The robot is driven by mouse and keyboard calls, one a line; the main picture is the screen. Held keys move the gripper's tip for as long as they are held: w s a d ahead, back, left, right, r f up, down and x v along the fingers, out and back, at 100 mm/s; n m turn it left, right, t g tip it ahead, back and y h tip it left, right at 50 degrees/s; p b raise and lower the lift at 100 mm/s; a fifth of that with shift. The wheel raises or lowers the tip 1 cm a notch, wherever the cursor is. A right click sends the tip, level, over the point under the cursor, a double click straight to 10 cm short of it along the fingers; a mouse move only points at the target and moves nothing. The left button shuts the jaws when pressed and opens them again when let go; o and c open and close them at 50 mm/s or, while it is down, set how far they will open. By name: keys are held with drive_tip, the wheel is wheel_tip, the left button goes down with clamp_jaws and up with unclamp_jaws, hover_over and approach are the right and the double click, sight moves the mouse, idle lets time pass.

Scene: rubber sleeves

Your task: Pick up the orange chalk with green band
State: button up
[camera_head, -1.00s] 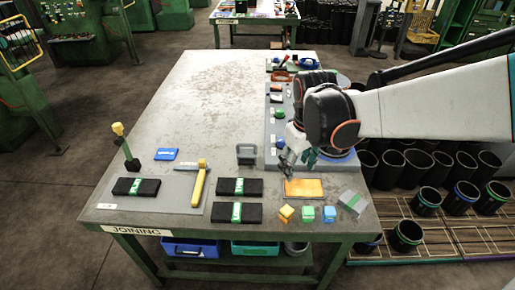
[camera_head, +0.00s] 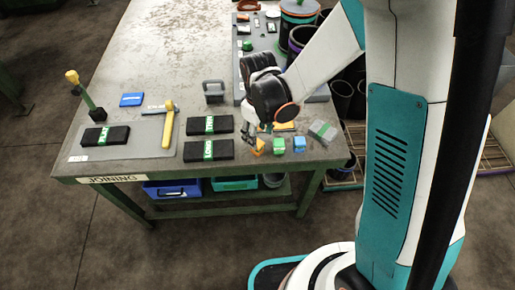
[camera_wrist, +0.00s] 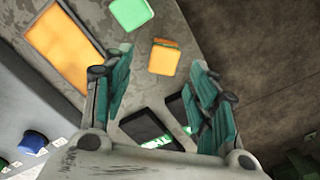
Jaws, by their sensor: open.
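The orange chalk block (camera_head: 258,147) lies near the front edge of the table, left of a green block (camera_head: 279,146) and a blue block (camera_head: 299,145). In the wrist view the orange block (camera_wrist: 163,60) shows beyond and between my fingertips, with the green block (camera_wrist: 130,13) at upper left. My gripper (camera_head: 264,128) is open and empty, pointing down just above and behind the orange block.
Black packs with green labels (camera_head: 208,150) lie to the left.

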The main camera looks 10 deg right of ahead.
drive_tip(key=shift+s+a+f+b, duration=0.1)
drive_tip(key=shift+f+b, duration=0.55)
drive_tip(key=shift+f, duration=0.85)
drive_tip(key=shift+s+a+f+b, duration=0.1)
drive_tip(key=shift+f+b, duration=0.5)
drive_tip(key=shift+f, duration=0.9)
drive_tip(key=shift+r, duration=0.1)
drive_tip(key=shift+c, duration=0.3)
drive_tip(key=c, duration=1.2)
drive_tip(key=shift+r, duration=0.1)
wheel_tip(320, 180, up, 20)
drive_tip(key=p, duration=0.6)
